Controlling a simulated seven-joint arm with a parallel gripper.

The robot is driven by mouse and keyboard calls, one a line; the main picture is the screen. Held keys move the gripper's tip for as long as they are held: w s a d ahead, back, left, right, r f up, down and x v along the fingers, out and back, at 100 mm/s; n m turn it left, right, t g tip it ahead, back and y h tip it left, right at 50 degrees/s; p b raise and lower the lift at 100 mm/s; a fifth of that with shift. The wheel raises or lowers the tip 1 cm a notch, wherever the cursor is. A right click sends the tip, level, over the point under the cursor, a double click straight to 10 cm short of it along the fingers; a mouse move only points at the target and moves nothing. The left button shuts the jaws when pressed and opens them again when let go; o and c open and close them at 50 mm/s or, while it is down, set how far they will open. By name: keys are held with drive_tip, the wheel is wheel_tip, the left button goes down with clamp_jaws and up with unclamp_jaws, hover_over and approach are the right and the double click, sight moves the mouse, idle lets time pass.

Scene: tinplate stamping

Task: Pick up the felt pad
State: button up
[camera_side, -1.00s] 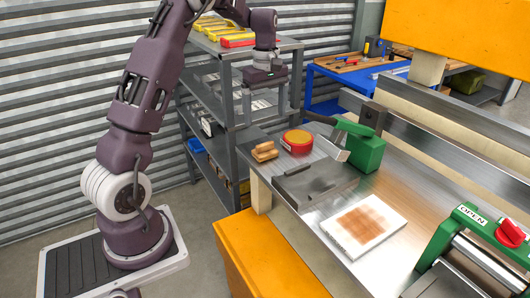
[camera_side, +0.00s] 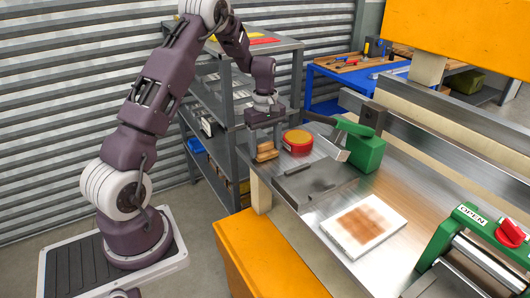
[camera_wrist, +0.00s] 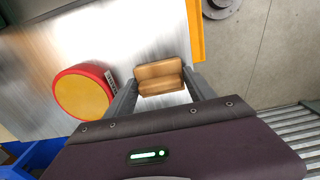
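A small tan, wooden-looking block with a raised grip, seemingly the felt pad (camera_side: 266,153), sits at the left end of the metal bench. In the wrist view the felt pad (camera_wrist: 160,77) lies between the fingers of my gripper (camera_wrist: 161,92), with a gap beside each finger. My gripper (camera_side: 264,135) points down just above and around it in the side view. It is open and holds nothing. Whether the fingertips reach the pad's full height cannot be told.
A round red tin with a yellow lid (camera_side: 297,140) stands close right of the pad; it also shows in the wrist view (camera_wrist: 83,92). Shelving stands behind.

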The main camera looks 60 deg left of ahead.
drive_tip(key=c, duration=0.8)
wheel_tip(320, 180, up, 28)
drive_tip(key=shift+r, duration=0.1)
drive_tip(key=o, duration=0.9)
drive_tip(key=shift+c, duration=0.2)
drive_tip(key=c, duration=0.5)
